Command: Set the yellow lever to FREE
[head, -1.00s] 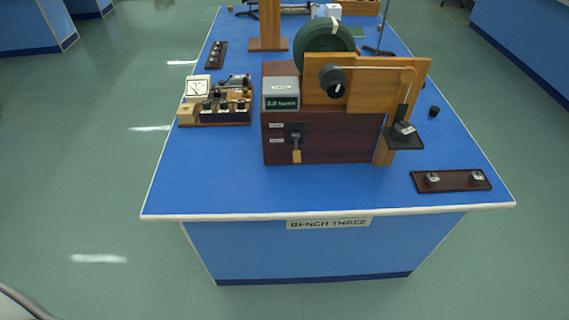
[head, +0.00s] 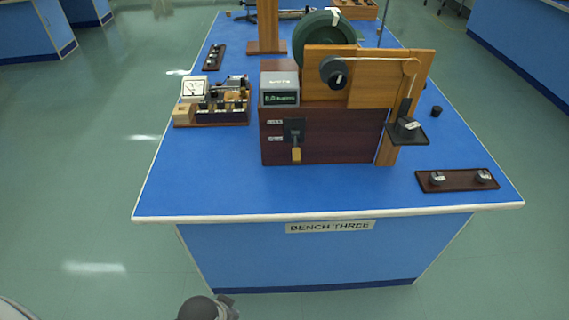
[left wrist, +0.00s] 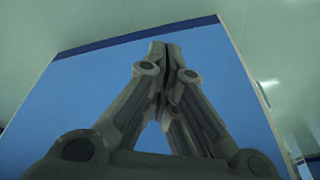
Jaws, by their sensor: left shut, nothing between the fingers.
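The yellow lever (head: 296,154) hangs from a dark plate on the front of a dark red-brown box (head: 340,140) on the bench. Its yellow tip points down. Two small white labels sit left of the lever, one above the other; their words are too small to read. My left gripper (left wrist: 165,48) is shut and empty in the left wrist view, in front of the bench's blue side. In the head view only a dark rounded part of my arm shows at the bottom edge, well below the lever. My right gripper is out of view.
The box carries a grey display unit (head: 280,88), a green wheel (head: 323,35) and a wooden panel with a black knob (head: 337,73). A meter board (head: 212,118) stands left, a two-knob strip (head: 458,181) right. The blue bench top (head: 230,190) is clear in front.

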